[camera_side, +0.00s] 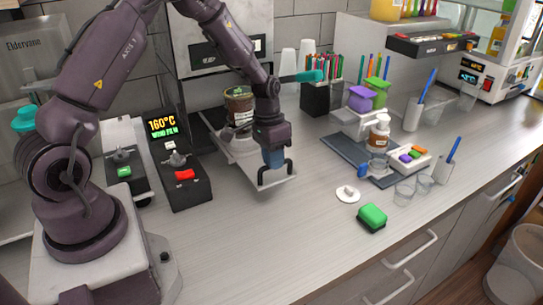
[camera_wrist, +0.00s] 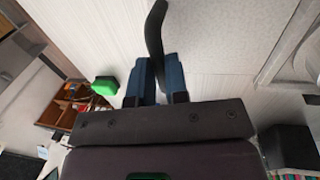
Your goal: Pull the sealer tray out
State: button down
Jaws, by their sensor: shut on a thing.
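The sealer tray (camera_side: 240,157) is a light grey plate that sticks out from the front of the sealer (camera_side: 218,50). A brown cup with a green label (camera_side: 238,108) stands upright on it, partly hidden by my arm. A black handle (camera_side: 289,167) is at the tray's front end. My gripper (camera_side: 273,158) points down over this front end and is shut on the handle. In the wrist view my blue fingers (camera_wrist: 158,78) close around the dark handle bar (camera_wrist: 155,35), beside a pale grey surface.
A control box reading 160°C (camera_side: 178,165) stands left of the tray. A dark mat (camera_side: 345,150) with a bottle and small containers lies to the right. A green-topped block (camera_side: 372,216) and a white disc (camera_side: 347,194) lie nearer. The counter in front of the tray is clear.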

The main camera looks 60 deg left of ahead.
jog(key=c, duration=1.1)
grip_release()
jog(key=r, duration=0.4)
jog(key=a+r, duration=0.1)
jog(key=r, duration=0.3)
jog(key=a+r, duration=0.1)
jog(key=r, duration=0.3)
jog(key=shift+a+r, duration=0.25)
jog(key=shift+r, duration=0.15)
jog(key=s+d+r+t, duration=0.2)
jog(key=s+d+r, duration=0.2)
jog(key=s, duration=0.2)
jog(key=s+d+r+t+y, duration=0.1)
jog(key=s+d+r, duration=0.3)
jog(key=s, duration=0.3)
jog(key=s+d+r+t+y, duration=0.1)
jog(key=s+d+r+t, duration=0.1)
jog(key=s+d+r, duration=0.2)
jog(key=shift+s+r+t, duration=0.15)
jog(key=shift+s+r, duration=0.05)
jog(key=shift+s, duration=0.55)
jog(key=shift+s+r+t, duration=0.15)
jog(key=shift+s+r, duration=0.05)
jog(key=shift+s, duration=0.55)
